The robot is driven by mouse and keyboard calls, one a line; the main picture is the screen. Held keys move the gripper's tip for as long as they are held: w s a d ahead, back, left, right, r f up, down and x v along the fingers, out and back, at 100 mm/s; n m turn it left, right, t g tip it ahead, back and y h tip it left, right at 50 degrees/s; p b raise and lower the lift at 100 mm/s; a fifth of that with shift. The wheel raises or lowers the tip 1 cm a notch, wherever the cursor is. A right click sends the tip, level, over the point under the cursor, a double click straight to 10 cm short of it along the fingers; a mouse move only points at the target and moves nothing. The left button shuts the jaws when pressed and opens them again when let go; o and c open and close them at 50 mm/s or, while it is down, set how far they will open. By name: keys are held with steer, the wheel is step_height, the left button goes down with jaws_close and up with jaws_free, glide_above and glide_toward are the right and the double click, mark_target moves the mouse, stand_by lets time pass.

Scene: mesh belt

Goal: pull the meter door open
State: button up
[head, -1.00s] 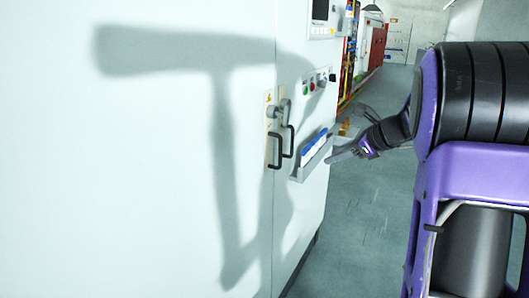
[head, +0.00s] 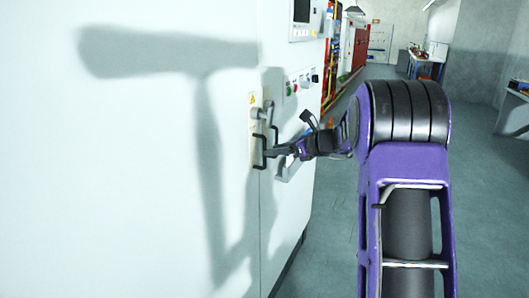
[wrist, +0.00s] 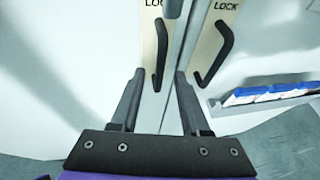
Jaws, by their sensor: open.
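A tall white cabinet has two doors, a plain left door (head: 130,200) and a right door (head: 282,215) with a display and buttons; I cannot tell for certain which is the meter door. A black bar handle sits on each side of the seam. In the wrist view, the left handle (wrist: 162,45) has its lower end between my fingertips, and the right handle (wrist: 222,52) is outside them, up and right. My gripper (wrist: 158,76) is open, its fingers straddling the seam; it also shows in the head view (head: 270,152). Whether it touches a handle is unclear.
A shelf holding blue-and-white items (wrist: 270,93) juts from the right door, right of my gripper. The display (head: 303,12) and buttons (head: 298,86) are higher up. The grey floor (head: 335,230) right of the cabinet is clear apart from my arm.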

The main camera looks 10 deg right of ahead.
mark_target(265, 164)
steer(key=x, duration=0.5)
jaws_close()
stand_by(1.4)
